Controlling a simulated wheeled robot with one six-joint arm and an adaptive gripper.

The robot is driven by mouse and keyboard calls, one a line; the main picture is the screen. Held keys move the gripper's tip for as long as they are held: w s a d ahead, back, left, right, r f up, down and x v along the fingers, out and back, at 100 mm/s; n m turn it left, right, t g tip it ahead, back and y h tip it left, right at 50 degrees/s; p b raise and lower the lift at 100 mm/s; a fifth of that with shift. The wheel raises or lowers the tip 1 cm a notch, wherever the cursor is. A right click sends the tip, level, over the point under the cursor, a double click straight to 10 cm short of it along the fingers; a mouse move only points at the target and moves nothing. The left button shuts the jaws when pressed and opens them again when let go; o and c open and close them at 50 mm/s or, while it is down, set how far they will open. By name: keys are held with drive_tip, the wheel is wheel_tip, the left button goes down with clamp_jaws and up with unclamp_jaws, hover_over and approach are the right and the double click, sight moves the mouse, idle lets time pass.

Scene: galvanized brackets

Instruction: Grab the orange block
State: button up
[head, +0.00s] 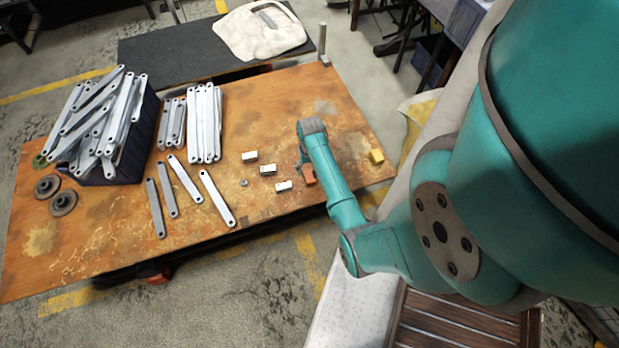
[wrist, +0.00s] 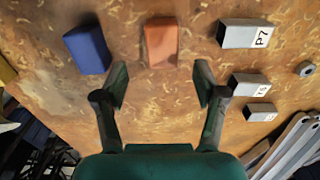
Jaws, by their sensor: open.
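The orange block (wrist: 161,42) lies on the wooden table, in the upper middle of the wrist view, just beyond my fingertips and in line with the gap between them. In the head view the orange block (head: 309,175) shows beside my gripper (head: 303,160), partly hidden by the arm. In the wrist view my gripper (wrist: 161,88) is open and empty, with one finger on each side of the gap. A blue block (wrist: 87,48) lies left of the orange block; my arm hides it in the head view.
Metal blocks, one marked P7 (wrist: 244,34), lie right of the orange block. A yellow block (head: 376,156) sits near the table's right edge. Several metal bars (head: 205,122) and a heaped dark crate (head: 142,140) fill the left side. A short post (head: 323,45) stands at the far corner.

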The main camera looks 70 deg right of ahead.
sight(309, 176)
drive_tip(key=shift+a+f, duration=0.15)
drive_tip(key=shift+f, duration=1.4)
drive_tip(key=shift+a+f, duration=0.1)
drive_tip(key=shift+f, duration=1.45)
drive_tip(key=c, duration=1.3)
